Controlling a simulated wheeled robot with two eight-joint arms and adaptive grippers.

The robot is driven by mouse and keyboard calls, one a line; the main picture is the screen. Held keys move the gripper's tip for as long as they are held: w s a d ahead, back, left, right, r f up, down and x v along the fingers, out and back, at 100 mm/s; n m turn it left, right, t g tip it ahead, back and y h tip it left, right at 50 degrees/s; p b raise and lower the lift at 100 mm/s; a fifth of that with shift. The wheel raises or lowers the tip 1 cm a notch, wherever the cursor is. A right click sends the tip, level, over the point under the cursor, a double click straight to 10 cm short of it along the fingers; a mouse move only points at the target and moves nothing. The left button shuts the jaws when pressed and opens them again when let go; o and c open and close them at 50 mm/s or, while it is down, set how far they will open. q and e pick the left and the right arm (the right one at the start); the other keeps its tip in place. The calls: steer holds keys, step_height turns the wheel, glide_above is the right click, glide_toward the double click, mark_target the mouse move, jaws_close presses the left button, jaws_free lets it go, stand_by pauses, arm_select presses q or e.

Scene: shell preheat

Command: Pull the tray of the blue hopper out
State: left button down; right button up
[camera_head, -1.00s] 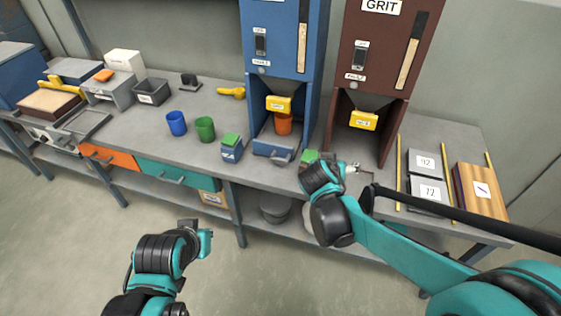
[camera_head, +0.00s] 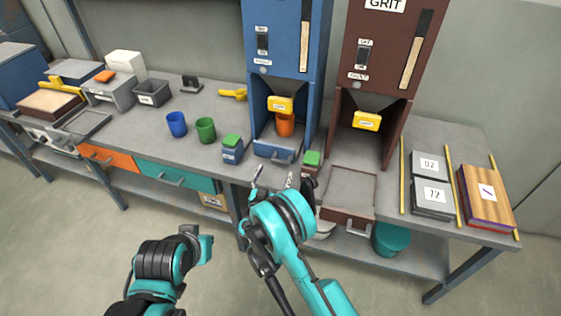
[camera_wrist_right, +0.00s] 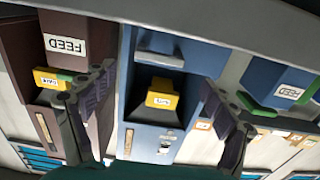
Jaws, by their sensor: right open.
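The blue hopper (camera_head: 278,45) stands at the back of the bench. Its blue tray (camera_head: 276,149) sits in the bottom of the bay, with a handle at the front and an orange cup (camera_head: 285,125) above it. In the right wrist view the tray's grey handle (camera_wrist_right: 160,58) shows between the fingers. My right gripper (camera_head: 274,176) is open and empty in front of the tray, apart from the handle; its fingers also show in the wrist view (camera_wrist_right: 158,85). My left gripper (camera_head: 203,240) is low in front of the bench; its fingers are unclear.
A green-lidded blue box (camera_head: 232,150) and a green-lidded dark box (camera_head: 311,164) flank the blue tray. The brown hopper's tray (camera_head: 350,187) sticks out over the bench edge. Green (camera_head: 205,130) and blue (camera_head: 177,124) cups stand left.

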mark_target(280, 161)
steer(key=b+x, duration=0.1)
steer(key=x, duration=0.4)
steer(key=shift+w+d+f, duration=0.1)
steer(key=shift+w+d, duration=0.1)
steer(key=shift+w, duration=0.05)
arm_select(q)
steer(key=shift+f+b, duration=0.4)
steer(key=shift+f, duration=0.65)
arm_select(e)
steer(key=shift+x, duration=0.8)
